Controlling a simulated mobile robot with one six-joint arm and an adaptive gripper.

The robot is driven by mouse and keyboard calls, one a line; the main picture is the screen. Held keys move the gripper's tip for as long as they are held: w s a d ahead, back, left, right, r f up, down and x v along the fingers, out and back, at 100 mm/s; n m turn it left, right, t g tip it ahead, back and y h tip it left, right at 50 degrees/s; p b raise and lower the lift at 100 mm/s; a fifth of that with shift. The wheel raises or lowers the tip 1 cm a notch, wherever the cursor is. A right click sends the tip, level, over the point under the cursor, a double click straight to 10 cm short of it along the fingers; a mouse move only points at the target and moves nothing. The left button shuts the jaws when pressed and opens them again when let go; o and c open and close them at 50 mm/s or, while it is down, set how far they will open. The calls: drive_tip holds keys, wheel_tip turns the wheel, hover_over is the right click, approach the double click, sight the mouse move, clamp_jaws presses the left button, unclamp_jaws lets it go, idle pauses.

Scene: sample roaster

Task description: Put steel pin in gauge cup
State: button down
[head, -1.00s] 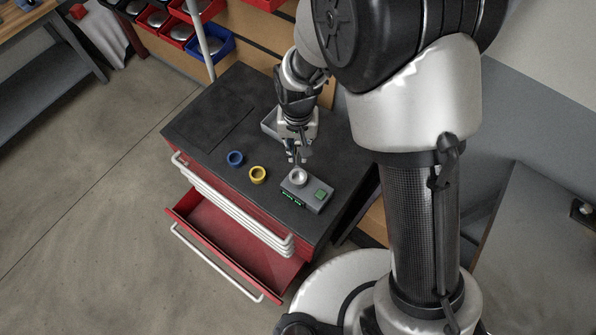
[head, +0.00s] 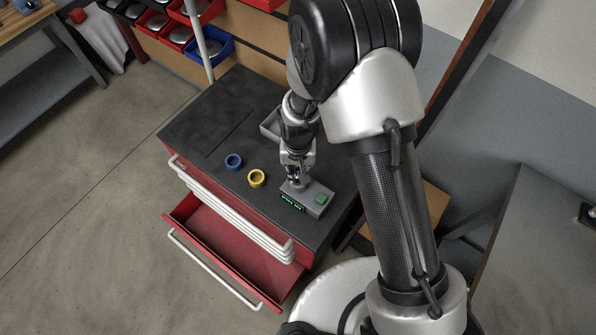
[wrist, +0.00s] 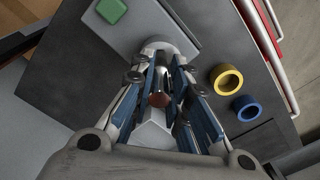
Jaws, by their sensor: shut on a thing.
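My gripper (head: 296,178) is pointing down over the grey gauge box (head: 316,199) on the cabinet top. In the wrist view my gripper (wrist: 160,88) is shut on the steel pin (wrist: 159,99), whose round end shows between the fingers. The pale gauge cup (wrist: 181,45) shows just beyond the fingertips in the wrist view, partly covered by them. In the head view the gripper hides most of the cup. I cannot tell whether the pin's lower end is inside the cup or above it.
A blue ring (head: 233,161) and a yellow ring (head: 256,178) lie left of the gauge box. A grey tray (head: 270,124) stands behind the gripper. The cabinet's red drawer (head: 225,245) hangs open at the front. The cabinet top is clear at its left.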

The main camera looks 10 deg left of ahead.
drive_tip(key=shift+f, duration=0.1)
drive_tip(key=c, duration=2)
unclamp_jaws()
drive_tip(key=shift+f, duration=0.1)
drive_tip(key=o, duration=0.4)
